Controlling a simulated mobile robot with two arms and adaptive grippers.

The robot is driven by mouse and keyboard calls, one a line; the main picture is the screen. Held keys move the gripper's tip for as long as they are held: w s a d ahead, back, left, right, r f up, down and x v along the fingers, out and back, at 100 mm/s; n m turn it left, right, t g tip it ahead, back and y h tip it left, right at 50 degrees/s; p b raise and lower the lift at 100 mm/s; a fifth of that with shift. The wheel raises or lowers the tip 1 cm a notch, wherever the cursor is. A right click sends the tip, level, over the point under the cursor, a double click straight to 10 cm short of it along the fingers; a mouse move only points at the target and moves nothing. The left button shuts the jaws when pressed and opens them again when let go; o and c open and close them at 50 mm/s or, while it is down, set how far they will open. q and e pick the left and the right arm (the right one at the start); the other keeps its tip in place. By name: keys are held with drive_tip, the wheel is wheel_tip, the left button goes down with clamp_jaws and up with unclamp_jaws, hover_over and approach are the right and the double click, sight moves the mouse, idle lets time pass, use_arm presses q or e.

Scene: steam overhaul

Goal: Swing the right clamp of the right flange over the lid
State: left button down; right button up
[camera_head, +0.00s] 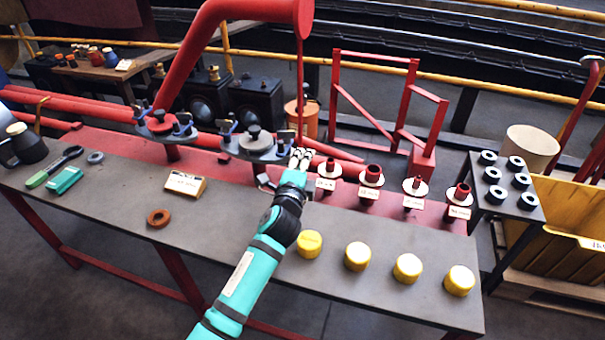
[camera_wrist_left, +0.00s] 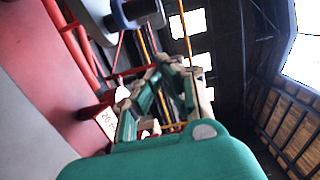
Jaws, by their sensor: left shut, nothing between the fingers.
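The right flange (camera_head: 257,155) is a grey disc on the red stand at the back of the bench. Its dark lid with a raised knob (camera_head: 254,132) sits in the middle. The right clamp (camera_head: 286,137) is a dark piece at the flange's right edge; I cannot tell whether it reaches over the lid. Another clamp (camera_head: 227,128) is on the left side. My left gripper (camera_head: 301,156) is shut and empty, just right of and in front of the right clamp. In the wrist view a dark, round-ended part (camera_wrist_left: 135,14) shows above the fingers (camera_wrist_left: 166,66). My right gripper is not visible.
The left flange (camera_head: 163,126) stands to the left. Labelled red posts with pale discs (camera_head: 371,177) stand close to my gripper's right. Yellow caps (camera_head: 357,255) line the bench front. A small labelled box (camera_head: 185,184) and a brown ring (camera_head: 158,217) lie left of my arm.

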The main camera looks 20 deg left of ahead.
use_arm(q)
drive_tip(key=shift+w+a, duration=0.15)
drive_tip(key=shift+a, duration=1.45)
drive_tip(key=shift+a, duration=0.1)
